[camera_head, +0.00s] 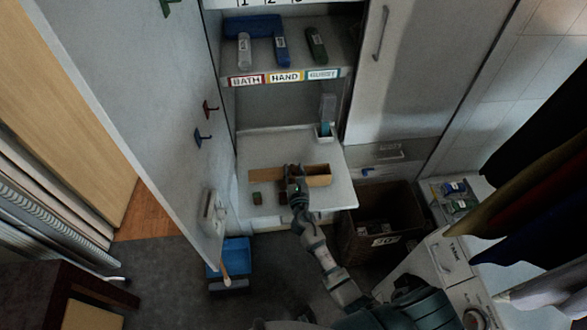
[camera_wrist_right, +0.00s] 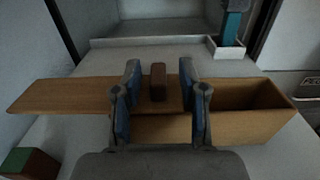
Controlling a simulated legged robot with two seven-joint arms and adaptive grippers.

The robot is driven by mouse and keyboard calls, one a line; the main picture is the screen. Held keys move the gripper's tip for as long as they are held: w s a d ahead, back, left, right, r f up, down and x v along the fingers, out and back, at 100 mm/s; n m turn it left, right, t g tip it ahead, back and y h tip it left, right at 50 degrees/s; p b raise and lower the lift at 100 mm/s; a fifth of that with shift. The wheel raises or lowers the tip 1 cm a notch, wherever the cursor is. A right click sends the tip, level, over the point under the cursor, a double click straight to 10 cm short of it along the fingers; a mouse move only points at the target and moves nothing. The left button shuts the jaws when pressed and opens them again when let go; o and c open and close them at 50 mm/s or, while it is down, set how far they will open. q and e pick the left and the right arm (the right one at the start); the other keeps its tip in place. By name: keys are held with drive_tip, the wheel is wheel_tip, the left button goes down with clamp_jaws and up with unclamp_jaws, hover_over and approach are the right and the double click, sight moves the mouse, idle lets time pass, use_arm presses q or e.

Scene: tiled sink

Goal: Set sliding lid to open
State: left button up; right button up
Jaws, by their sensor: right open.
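A wooden box (camera_head: 318,176) stands on the white pull-out surface inside the open cabinet. Its flat wooden lid (camera_wrist_right: 70,95) is slid far to the left and sticks out past the box's left side. The right part of the box (camera_wrist_right: 245,118) is uncovered and its inside shows. A small dark brown handle (camera_wrist_right: 158,82) stands up on the lid. My right gripper (camera_wrist_right: 158,72) is open, with a finger on each side of the handle and a gap at both sides. In the head view my right gripper (camera_head: 293,173) covers the box's middle. My left gripper is out of view.
A green-topped block (camera_wrist_right: 28,165) lies on the surface (camera_head: 335,200) left of the box. A white holder with a blue item (camera_head: 324,130) stands behind. The open cabinet door (camera_head: 150,110) is at left, a dark bin (camera_head: 350,240) below right.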

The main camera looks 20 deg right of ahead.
drive_tip(key=v, duration=1.1)
drive_tip(key=shift+s+f, duration=0.1)
